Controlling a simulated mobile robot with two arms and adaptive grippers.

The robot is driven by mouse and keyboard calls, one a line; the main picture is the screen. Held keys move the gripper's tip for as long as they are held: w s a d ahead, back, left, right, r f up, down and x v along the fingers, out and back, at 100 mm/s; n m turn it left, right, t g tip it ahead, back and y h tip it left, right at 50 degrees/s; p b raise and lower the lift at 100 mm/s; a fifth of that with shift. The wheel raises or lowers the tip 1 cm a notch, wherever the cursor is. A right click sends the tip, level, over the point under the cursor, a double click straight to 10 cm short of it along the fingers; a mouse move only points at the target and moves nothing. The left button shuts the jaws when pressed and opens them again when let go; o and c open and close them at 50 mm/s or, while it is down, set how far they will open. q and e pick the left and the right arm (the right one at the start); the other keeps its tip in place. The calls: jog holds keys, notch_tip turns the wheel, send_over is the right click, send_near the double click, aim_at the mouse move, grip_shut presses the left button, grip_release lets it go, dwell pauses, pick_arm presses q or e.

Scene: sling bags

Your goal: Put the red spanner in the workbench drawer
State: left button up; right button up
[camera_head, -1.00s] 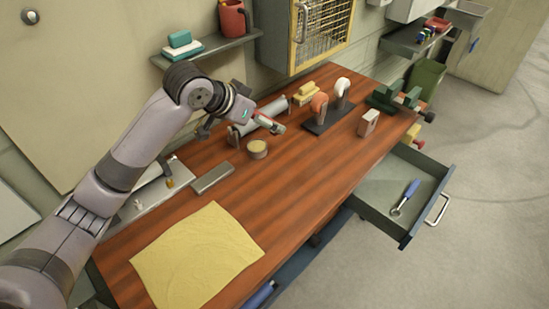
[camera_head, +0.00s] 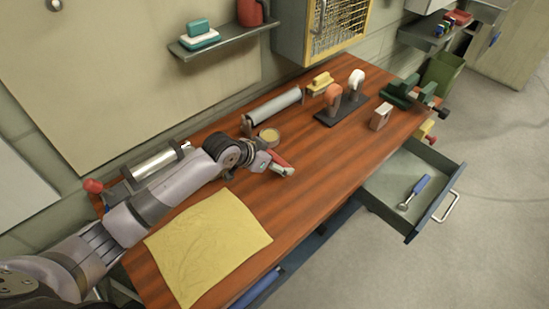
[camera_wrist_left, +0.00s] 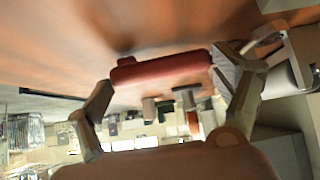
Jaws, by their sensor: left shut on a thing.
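My left gripper (camera_head: 284,168) is shut on the red spanner (camera_head: 279,160), above the middle of the wooden workbench (camera_head: 318,190). In the left wrist view the spanner's red handle (camera_wrist_left: 160,70) lies crosswise between the two fingers of the left gripper (camera_wrist_left: 165,85); its far end is hard to make out. The workbench drawer (camera_head: 420,236) is pulled open at the right front of the bench. A blue-handled spanner (camera_head: 417,189) lies in it. My right gripper is not in view.
A yellow cloth (camera_head: 208,245) lies on the bench's near left. A round tin (camera_head: 269,136), a grey roller (camera_head: 275,106), a stand with orange and white handles (camera_head: 338,113), a small box (camera_head: 381,117) and a green vise (camera_head: 400,90) stand behind. The bench's front middle is clear.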

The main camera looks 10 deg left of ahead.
pick_arm(q)
jog(key=shift+f, duration=0.15)
jog(key=o, duration=1.1)
jog(key=shift+f, duration=0.1)
jog(key=shift+c, duration=0.2)
